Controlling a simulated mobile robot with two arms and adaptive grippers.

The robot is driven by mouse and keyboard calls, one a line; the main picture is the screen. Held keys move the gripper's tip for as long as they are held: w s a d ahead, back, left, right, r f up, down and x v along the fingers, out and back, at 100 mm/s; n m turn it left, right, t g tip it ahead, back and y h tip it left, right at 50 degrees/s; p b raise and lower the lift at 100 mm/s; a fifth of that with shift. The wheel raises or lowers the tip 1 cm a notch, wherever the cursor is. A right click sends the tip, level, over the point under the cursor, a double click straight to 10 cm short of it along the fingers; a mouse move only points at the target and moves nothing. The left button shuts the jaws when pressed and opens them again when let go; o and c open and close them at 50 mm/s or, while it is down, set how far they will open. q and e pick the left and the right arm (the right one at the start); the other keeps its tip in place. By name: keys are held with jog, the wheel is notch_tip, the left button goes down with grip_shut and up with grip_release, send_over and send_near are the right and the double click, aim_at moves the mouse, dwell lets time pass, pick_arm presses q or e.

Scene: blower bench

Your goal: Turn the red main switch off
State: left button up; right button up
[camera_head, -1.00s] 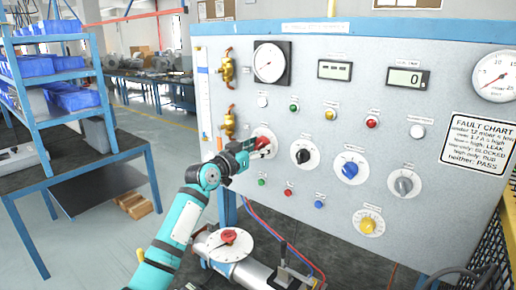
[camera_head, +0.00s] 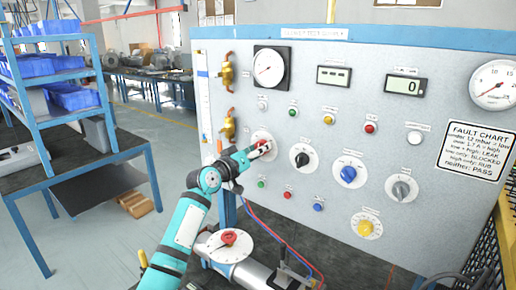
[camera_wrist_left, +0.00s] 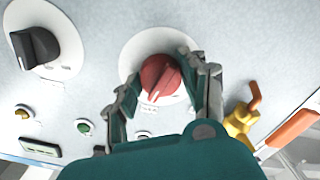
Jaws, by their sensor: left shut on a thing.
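The red main switch (camera_wrist_left: 160,76) is a round red knob with a raised ridge on a white dial plate. In the head view the switch (camera_head: 262,144) is on the left part of the grey panel, partly covered by my gripper. My left gripper (camera_head: 258,150) reaches it from the lower left. In the left wrist view the two fingers of the gripper (camera_wrist_left: 165,88) are on either side of the red knob, shut on it. The white plate (camera_wrist_left: 133,55) shows around the knob. My right gripper is not in view.
To the right of the switch are a black knob (camera_head: 302,155), a blue knob (camera_head: 348,173) and a grey knob (camera_head: 400,189). A yellow knob (camera_head: 366,227) is lower. Brass valves (camera_head: 228,77) line the panel's left edge. A pipe with a white flange (camera_head: 229,246) stands below.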

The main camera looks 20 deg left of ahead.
pick_arm(q)
jog(key=n+p, duration=0.3)
jog(key=n, duration=0.3)
jog(key=shift+d+r, duration=0.1)
jog(key=shift+r, duration=0.05)
jog(key=n+p, duration=0.3)
jog(key=n, duration=0.2)
jog(key=shift+n, duration=0.3)
jog(key=o, duration=1.2)
jog(key=v, duration=1.2)
